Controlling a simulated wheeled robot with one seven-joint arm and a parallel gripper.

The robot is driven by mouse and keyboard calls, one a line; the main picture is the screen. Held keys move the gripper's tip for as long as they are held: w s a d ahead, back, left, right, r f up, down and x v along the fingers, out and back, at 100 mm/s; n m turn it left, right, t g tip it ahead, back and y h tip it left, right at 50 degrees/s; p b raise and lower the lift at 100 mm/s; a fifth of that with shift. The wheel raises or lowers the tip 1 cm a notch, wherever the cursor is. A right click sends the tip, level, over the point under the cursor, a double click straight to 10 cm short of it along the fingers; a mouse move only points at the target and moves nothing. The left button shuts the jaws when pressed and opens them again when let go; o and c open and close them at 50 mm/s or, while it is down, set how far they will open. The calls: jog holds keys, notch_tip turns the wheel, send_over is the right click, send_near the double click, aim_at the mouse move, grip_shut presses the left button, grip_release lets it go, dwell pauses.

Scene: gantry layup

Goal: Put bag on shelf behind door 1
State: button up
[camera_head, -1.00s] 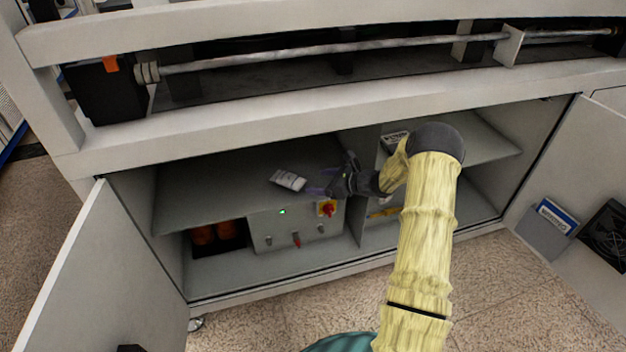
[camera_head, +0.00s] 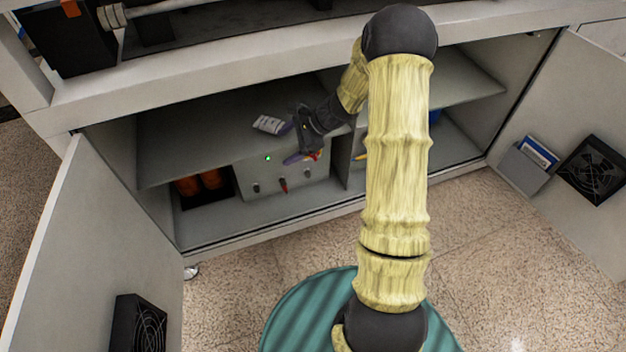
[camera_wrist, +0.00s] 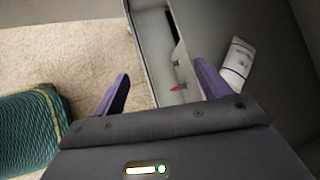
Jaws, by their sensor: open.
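The bag (camera_head: 271,124), a small white packet with dark print, lies on the upper shelf (camera_head: 200,140) in the left part of the open cabinet. My gripper (camera_head: 292,143) is open and empty at the front edge of that shelf, just right of the bag and apart from it. In the wrist view the bag (camera_wrist: 238,62) lies beyond the right purple finger, outside the space between the fingers. The left door (camera_head: 85,255) and the right door (camera_head: 570,130) both stand open. I cannot read a door number.
A grey control box (camera_head: 285,180) with a green light and red switch stands below the shelf. Orange cylinders (camera_head: 200,184) sit left of it. A divider (camera_head: 342,165) splits the cabinet. The gantry beam (camera_head: 230,65) runs above the opening. A document holder (camera_head: 525,165) hangs on the right door.

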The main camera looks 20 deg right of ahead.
jog(key=s+r+n+h, duration=0.4)
jog(key=s+r+n, duration=0.1)
jog(key=s+n, duration=0.4)
jog(key=s+a+r+n+g+h, duration=0.1)
jog(key=s+r+n+h, duration=0.3)
jog(key=s+n, duration=0.5)
jog(key=s+r, duration=0.1)
jog(key=s, duration=0.3)
jog(key=shift+s, duration=0.35)
